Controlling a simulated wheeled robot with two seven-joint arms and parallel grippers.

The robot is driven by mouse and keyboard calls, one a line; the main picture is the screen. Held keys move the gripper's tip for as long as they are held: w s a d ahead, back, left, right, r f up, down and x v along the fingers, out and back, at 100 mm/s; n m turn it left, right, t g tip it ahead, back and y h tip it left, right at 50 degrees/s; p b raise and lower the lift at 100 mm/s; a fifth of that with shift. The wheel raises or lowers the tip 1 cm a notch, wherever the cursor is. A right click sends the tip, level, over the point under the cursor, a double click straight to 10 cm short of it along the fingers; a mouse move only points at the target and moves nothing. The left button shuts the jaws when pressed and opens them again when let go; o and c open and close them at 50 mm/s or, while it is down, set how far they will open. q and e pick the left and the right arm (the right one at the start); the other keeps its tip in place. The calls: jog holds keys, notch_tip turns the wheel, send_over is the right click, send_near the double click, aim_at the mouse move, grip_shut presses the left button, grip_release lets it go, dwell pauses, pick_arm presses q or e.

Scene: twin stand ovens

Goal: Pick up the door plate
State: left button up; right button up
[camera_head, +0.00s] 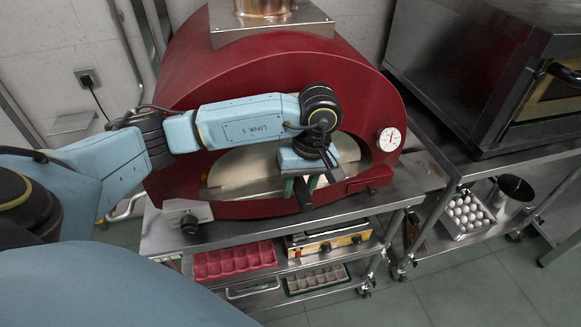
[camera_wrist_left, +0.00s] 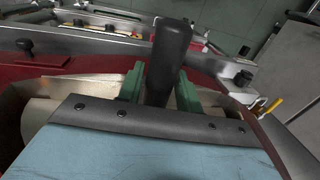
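The door plate (camera_head: 233,170) is a pale metal half-round plate standing in the mouth of the red oven. Its black handle (camera_head: 303,195) sticks out toward the front. The handle also shows large in the left wrist view (camera_wrist_left: 167,62). My left gripper (camera_head: 300,186) reaches down in front of the oven mouth. Its green fingers (camera_wrist_left: 160,88) lie close on both sides of the handle and look shut on it. My left wrist hides the right part of the plate. My right gripper is not in view.
The red oven (camera_head: 190,75) stands on a steel stand (camera_head: 240,229) with a dial gauge (camera_head: 389,139) at its right. Red trays (camera_head: 235,260) and a scale (camera_head: 328,240) sit below. A second oven (camera_head: 465,75) stands at the right. The floor in front is clear.

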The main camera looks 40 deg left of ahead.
pick_arm(q)
grip_shut()
jog(key=shift+w+r, duration=0.1)
